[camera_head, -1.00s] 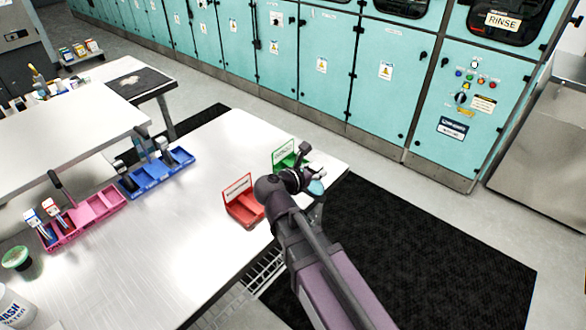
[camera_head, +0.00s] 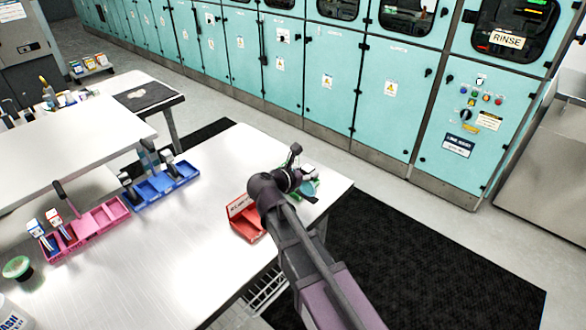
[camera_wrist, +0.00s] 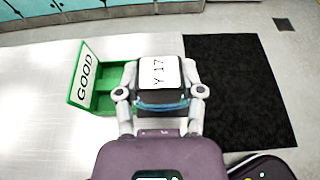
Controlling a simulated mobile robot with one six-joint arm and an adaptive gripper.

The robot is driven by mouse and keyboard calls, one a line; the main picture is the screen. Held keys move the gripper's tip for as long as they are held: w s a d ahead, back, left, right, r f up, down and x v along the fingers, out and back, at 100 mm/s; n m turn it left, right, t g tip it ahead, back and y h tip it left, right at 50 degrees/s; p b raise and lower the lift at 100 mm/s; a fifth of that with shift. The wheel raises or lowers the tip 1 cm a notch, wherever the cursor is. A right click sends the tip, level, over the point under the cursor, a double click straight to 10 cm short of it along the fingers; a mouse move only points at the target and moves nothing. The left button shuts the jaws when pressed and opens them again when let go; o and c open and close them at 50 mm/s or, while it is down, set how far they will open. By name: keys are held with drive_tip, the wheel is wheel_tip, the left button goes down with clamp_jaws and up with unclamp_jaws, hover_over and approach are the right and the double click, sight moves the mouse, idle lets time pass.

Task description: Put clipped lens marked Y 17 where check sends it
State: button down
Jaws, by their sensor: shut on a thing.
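My gripper (camera_wrist: 160,100) is shut on the clipped lens (camera_wrist: 160,76), whose white label reads "Y 17" in the wrist view. A bluish lens edge shows below the dark clip. In the head view the lens (camera_head: 308,189) shows as a pale blue disc at my gripper (camera_head: 297,182). A green tray (camera_wrist: 103,88) with a sign reading "GOOD" stands just left of the held lens in the wrist view. In the head view my gripper mostly hides the green tray. A red tray (camera_head: 246,226) with a sign stands left of my arm; its sign is too small to read.
A blue divided tray (camera_head: 160,187) and a pink divided tray (camera_head: 98,219) holding labelled pieces stand further left on the metal table (camera_head: 190,245). A dark mat (camera_head: 430,255) covers the floor right of the table. Teal cabinets (camera_head: 390,110) line the back.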

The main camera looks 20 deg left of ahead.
drive_tip(key=w+a, duration=0.5)
drive_tip(key=shift+a+f+b, duration=0.3)
drive_tip(key=shift+a+f, duration=0.05)
drive_tip(key=shift+w+a+f+b, duration=0.15)
drive_tip(key=shift+f+b, duration=0.45)
drive_tip(key=shift+w+a+f+b, duration=0.1)
drive_tip(key=shift+a+f+b, duration=0.1)
drive_tip(key=shift+f+b, duration=0.45)
drive_tip(key=shift+w+a+f+b, duration=0.15)
drive_tip(key=shift+f+b, duration=0.45)
drive_tip(key=shift+f, duration=0.15)
drive_tip(key=shift+c, duration=1)
unclamp_jaws()
